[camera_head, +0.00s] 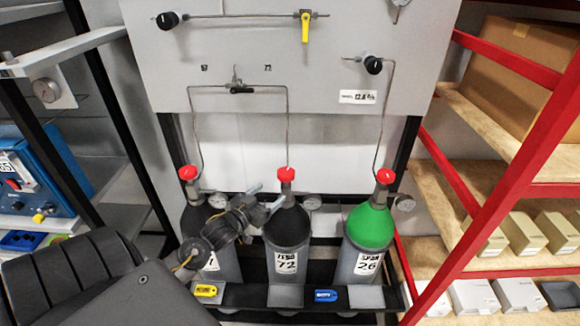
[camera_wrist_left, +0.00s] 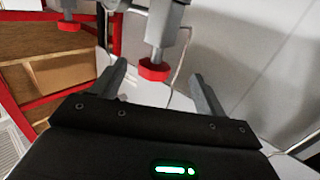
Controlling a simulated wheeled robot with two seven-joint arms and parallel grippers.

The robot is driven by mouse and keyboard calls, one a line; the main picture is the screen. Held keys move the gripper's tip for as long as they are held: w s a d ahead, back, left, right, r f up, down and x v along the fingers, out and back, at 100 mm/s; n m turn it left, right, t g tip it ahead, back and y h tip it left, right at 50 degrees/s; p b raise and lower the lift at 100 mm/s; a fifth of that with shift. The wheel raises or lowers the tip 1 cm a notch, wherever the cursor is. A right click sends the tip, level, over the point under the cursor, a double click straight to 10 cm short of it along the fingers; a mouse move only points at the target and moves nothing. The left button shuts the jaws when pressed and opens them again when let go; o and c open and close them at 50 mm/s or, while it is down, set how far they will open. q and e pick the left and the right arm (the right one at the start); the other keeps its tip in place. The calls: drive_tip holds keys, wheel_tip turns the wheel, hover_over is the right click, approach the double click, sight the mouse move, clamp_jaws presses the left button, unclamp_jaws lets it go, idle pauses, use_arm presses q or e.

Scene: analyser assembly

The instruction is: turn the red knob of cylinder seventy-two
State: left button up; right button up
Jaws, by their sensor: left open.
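Cylinder seventy-two (camera_head: 288,228) stands in the middle of the rack, with a black shoulder, a grey body and a label reading 72. Its red knob (camera_head: 286,174) sits on top, at the foot of a thin pipe. My left gripper (camera_head: 267,196) is open and empty, just below and left of that knob in the head view. In the left wrist view, a red knob (camera_wrist_left: 155,70), apparently the same one, shows beyond and between the two spread fingers. The fingers do not close on it. My right gripper is not in view.
A cylinder (camera_head: 190,215) with a red knob stands on the left, partly hidden by my left arm. Green-topped cylinder 26 (camera_head: 370,228) stands on the right. Pipes run up to the grey panel (camera_head: 330,70). Red-framed shelves (camera_head: 520,180) are at the right.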

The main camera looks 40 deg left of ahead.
sight(290, 171)
use_arm(q)
wheel_tip(290, 171, up, 3)
drive_tip(key=shift+w+d+f+t, duration=0.1)
drive_tip(key=shift+d+t, duration=0.05)
drive_tip(key=shift+t, duration=0.15)
drive_tip(key=w+p, duration=0.2)
drive_tip(key=w, duration=0.8)
drive_tip(key=shift+w, duration=0.4)
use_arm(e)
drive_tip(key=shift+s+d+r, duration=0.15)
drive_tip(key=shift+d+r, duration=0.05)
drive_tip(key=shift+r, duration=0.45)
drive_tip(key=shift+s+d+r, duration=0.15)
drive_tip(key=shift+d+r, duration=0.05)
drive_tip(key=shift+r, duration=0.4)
use_arm(q)
drive_tip(key=c, duration=1)
drive_tip(key=shift+o, duration=0.2)
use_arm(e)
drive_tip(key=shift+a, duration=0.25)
